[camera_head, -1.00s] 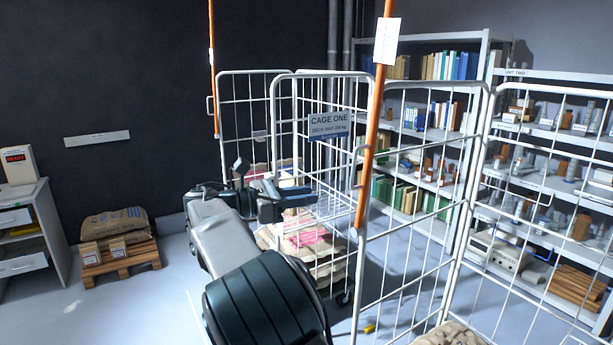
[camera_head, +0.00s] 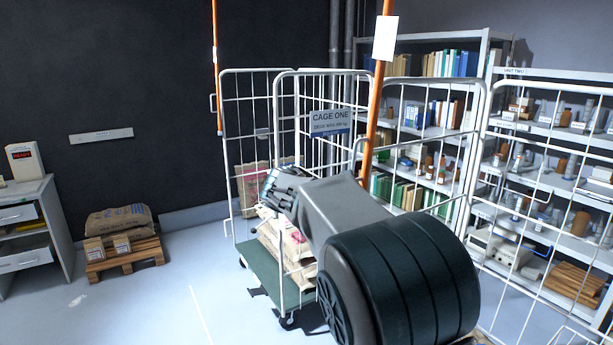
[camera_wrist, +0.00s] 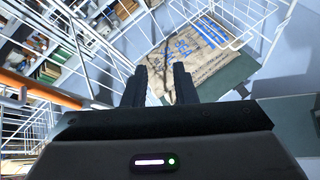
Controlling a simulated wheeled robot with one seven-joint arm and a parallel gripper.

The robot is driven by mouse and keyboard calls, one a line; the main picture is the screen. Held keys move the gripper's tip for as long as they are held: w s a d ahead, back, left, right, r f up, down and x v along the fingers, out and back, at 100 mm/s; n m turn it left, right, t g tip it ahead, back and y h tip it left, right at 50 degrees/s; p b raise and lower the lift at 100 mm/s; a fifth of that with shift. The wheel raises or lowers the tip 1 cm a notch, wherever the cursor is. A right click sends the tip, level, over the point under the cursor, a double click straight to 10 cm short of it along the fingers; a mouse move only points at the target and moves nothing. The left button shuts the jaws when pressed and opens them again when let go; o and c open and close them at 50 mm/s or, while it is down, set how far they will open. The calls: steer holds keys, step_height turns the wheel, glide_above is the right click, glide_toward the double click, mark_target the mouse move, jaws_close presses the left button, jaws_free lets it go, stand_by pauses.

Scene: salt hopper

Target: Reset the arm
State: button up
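My gripper (camera_head: 277,188) is in front of cage one (camera_head: 278,180), high over its sacks, and my arm hides part of it in the head view. In the wrist view its two dark fingers (camera_wrist: 160,80) stand apart with a gap between them and nothing held. Beyond the fingertips lies a brown sack with blue print (camera_wrist: 190,58), near a green surface. Cage one has white wire sides, a blue-grey sign (camera_head: 330,121) and a green deck (camera_head: 262,265) with stacked sacks (camera_head: 286,243). My arm hides the cage's lower right.
A second white wire cage (camera_head: 535,200) stands at the right, before shelves (camera_head: 435,130) of binders and jars. An orange post (camera_head: 378,110) rises between. A pallet (camera_head: 125,257) with a sack and a drawer cabinet (camera_head: 32,225) stand at the left. Floor between them and cage one is clear.

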steer(key=s+f+m+y, duration=0.3)
steer(key=s+f+m, duration=0.1)
steer(key=s, duration=0.5)
steer(key=s+d+f+m+y+b, duration=0.1)
steer(key=s+f+m+y, duration=0.3)
steer(key=s+m, duration=0.3)
steer(key=s+d+f+m+t+y+b, duration=0.1)
steer(key=s+f+m+y, duration=0.3)
steer(key=s, duration=0.8)
steer(key=shift+f+m, duration=0.8)
steer(key=shift+f, duration=0.15)
